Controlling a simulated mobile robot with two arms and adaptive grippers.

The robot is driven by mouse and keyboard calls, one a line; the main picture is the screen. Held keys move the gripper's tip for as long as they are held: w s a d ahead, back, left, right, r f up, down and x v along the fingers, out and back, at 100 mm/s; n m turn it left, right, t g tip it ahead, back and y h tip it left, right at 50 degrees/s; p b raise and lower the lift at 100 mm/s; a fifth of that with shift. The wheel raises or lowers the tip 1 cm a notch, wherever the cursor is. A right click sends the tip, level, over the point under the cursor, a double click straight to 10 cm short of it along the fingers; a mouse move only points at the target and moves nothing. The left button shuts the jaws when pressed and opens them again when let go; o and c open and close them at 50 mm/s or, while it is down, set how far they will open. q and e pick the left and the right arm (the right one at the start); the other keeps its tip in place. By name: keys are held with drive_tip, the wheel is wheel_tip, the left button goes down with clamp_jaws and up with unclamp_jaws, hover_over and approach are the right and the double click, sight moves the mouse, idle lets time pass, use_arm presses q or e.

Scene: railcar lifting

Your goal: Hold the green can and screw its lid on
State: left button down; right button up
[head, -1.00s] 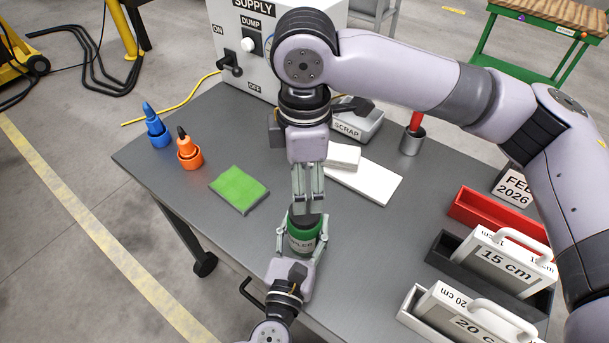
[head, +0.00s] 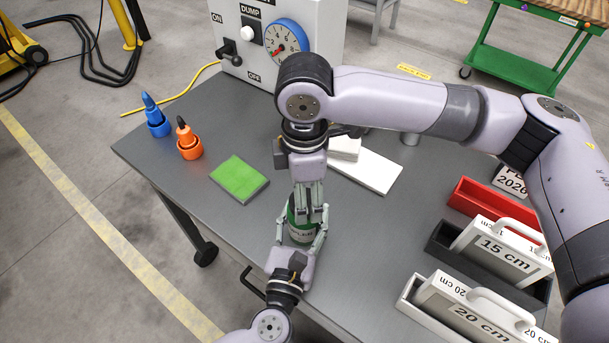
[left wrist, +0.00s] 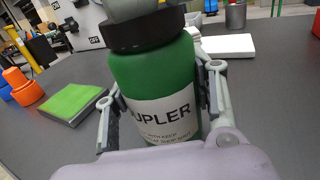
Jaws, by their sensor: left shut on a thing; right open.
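The green can (head: 300,234) stands upright on the grey table with its white label facing my left wrist. My left gripper (head: 301,240) is shut around its sides; the left wrist view shows one finger on each side of the can (left wrist: 155,82). A black lid (left wrist: 146,30) sits on top of the can in the left wrist view; I cannot tell how tightly it is seated. My right gripper (head: 309,214) is open, pointing down over the can's top, and hides the lid in the head view. A grey part of it crosses the lid's top edge in the left wrist view.
A green pad (head: 239,178), an orange bottle (head: 188,143) and a blue bottle (head: 155,120) are left of the can. White blocks (head: 365,172) lie behind it to the right. Labelled trays (head: 430,318) line the right side. The table around the can is mostly clear.

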drive_tip(key=shift+f, duration=0.65)
drive_tip(key=shift+c, duration=0.4)
drive_tip(key=c, duration=1.1)
drive_tip(key=shift+c, duration=0.2)
drive_tip(key=o, duration=1.4)
drive_tip(key=shift+c, duration=0.2)
wheel_tip(320, 180, up, 12)
